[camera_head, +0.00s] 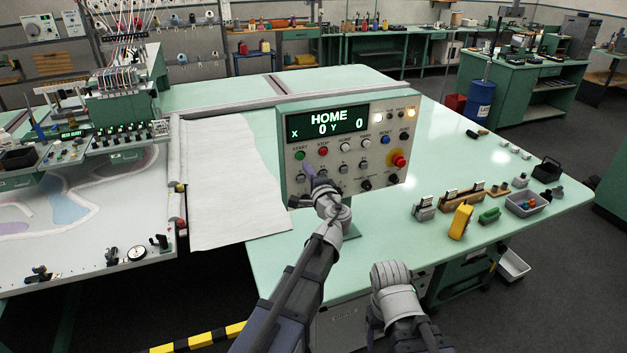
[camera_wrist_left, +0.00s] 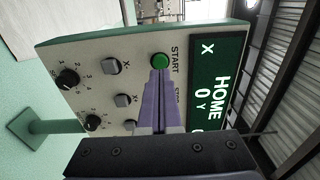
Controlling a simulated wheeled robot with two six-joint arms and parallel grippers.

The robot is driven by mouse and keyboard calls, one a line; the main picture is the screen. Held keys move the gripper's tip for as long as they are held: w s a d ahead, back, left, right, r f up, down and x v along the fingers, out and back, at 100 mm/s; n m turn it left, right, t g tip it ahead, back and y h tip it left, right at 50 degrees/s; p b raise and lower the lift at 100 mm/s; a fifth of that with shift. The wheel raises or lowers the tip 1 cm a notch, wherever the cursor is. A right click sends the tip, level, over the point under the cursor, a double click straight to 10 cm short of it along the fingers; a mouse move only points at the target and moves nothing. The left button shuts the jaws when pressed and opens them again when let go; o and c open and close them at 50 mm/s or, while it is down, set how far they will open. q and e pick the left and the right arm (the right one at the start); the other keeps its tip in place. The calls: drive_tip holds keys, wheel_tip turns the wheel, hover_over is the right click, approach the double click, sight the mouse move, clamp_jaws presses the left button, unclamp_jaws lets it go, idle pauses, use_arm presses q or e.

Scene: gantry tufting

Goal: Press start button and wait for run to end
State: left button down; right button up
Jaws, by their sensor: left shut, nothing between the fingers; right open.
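The control panel (camera_head: 340,150) stands on the green table, and its display (camera_head: 328,123) reads HOME, X 0, Y 0. The green start button (camera_head: 299,155) is at the panel's left, below the display. It also shows in the left wrist view (camera_wrist_left: 160,61). My left gripper (camera_head: 308,169) is shut and empty, its tips just below the start button. In the left wrist view its purple fingers (camera_wrist_left: 159,76) reach the button's lower edge; I cannot tell whether they touch it. My right gripper (camera_head: 390,274) is open, low in front of the table, its fingers barely visible.
The red emergency stop (camera_head: 398,160) is on the panel's right side. A tufting machine (camera_head: 125,100) with a fabric frame is at the left. A yellow device (camera_head: 461,221) and a grey tray (camera_head: 527,203) lie on the table at the right.

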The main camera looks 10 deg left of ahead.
sight(300, 158)
use_arm(q)
drive_tip(key=shift+x, duration=1.95)
